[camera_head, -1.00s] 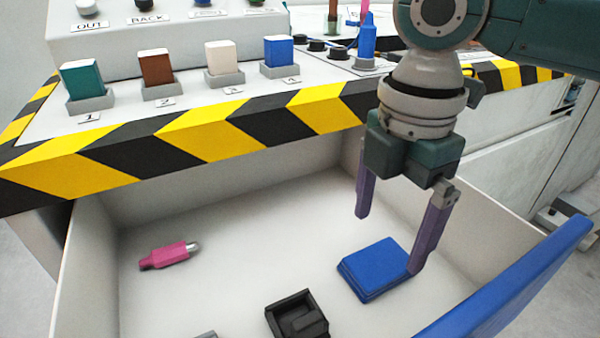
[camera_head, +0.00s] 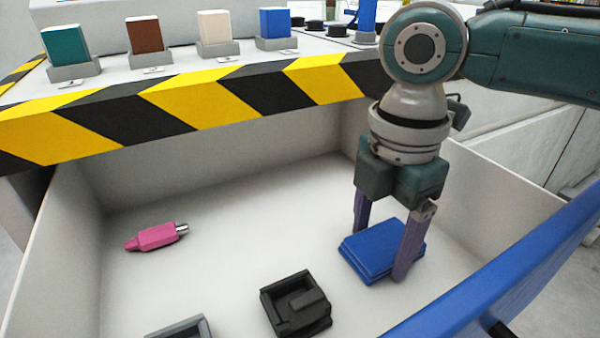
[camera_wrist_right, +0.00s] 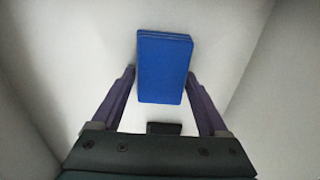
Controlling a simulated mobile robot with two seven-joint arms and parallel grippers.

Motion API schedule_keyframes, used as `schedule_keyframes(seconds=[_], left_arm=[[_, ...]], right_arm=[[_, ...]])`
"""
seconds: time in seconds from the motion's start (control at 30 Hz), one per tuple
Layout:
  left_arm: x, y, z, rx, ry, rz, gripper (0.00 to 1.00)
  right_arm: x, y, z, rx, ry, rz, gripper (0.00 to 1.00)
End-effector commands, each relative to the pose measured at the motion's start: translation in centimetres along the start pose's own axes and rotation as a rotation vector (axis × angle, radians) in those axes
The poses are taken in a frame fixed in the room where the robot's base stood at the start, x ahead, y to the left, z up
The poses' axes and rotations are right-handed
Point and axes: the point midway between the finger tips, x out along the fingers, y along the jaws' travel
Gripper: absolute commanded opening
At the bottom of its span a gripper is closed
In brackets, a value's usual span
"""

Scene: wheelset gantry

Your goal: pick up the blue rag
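The blue rag (camera_head: 376,250) is a folded flat stack on the floor of the open drawer, right of its middle. It also shows in the right wrist view (camera_wrist_right: 163,68), between and beyond the fingertips. My right gripper (camera_head: 380,252) points down over the rag, with its purple fingers spread to either side of it. One finger hides part of the rag's right side in the head view. My left gripper is not in view.
The drawer (camera_head: 250,180) has pale walls and a blue front edge (camera_head: 490,275) at right. A pink bottle-like item (camera_head: 155,237) lies at left, and a black block-like holder (camera_head: 296,304) sits close left of the rag. A striped ledge (camera_head: 200,105) overhangs the back.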

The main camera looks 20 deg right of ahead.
Motion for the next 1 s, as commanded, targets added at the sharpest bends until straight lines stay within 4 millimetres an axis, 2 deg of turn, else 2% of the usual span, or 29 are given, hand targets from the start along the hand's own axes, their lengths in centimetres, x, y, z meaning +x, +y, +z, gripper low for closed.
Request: schedule_keyframes(seconds=[0.03,0.43,0.67,0.77,0.87,1.0], left_arm=[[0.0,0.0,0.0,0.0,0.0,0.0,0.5],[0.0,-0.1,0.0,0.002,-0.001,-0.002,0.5],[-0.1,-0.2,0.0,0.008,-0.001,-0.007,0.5],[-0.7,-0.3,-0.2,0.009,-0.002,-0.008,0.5],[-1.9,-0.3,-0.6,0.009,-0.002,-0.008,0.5],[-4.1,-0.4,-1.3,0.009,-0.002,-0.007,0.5]], right_arm=[[0.0,0.0,0.0,0.0,0.0,0.0,0.66],[0.0,0.0,0.0,0.0,0.0,0.0,0.23],[-0.2,0.0,0.0,0.0,0.0,0.0,0.23],[-1.2,0.0,0.0,0.001,0.0,0.001,0.23],[-3.3,0.1,0.0,0.0,0.002,0.002,0.23],[-7.5,0.1,0.0,-0.001,0.0,0.003,0.23]])
